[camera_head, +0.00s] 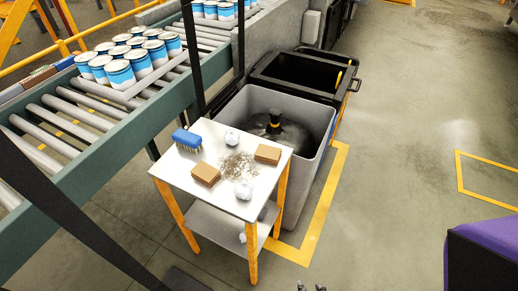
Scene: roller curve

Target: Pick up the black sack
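The black sack (285,133) sits down inside a grey open bin (328,135), behind the small white table. Its dark, gathered top with a yellowish tie (274,122) shows. Its lower part is hidden by the bin's front wall and the table. Small dark tips (311,287), apparently of one of my grippers, probably the right, just enter at the bottom edge, far in front of the bin and apart from the sack. Whether they are open or shut is unclear. My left gripper is not in view.
The white table (224,205) with yellow legs holds a blue brush (187,140), brown blocks (268,154), crumpled white balls and debris. A roller conveyor (75,120) with paint cans runs left. A black bin (300,72) stands behind. The floor (390,160) right is clear; a purple-and-black object (485,250) stands lower right.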

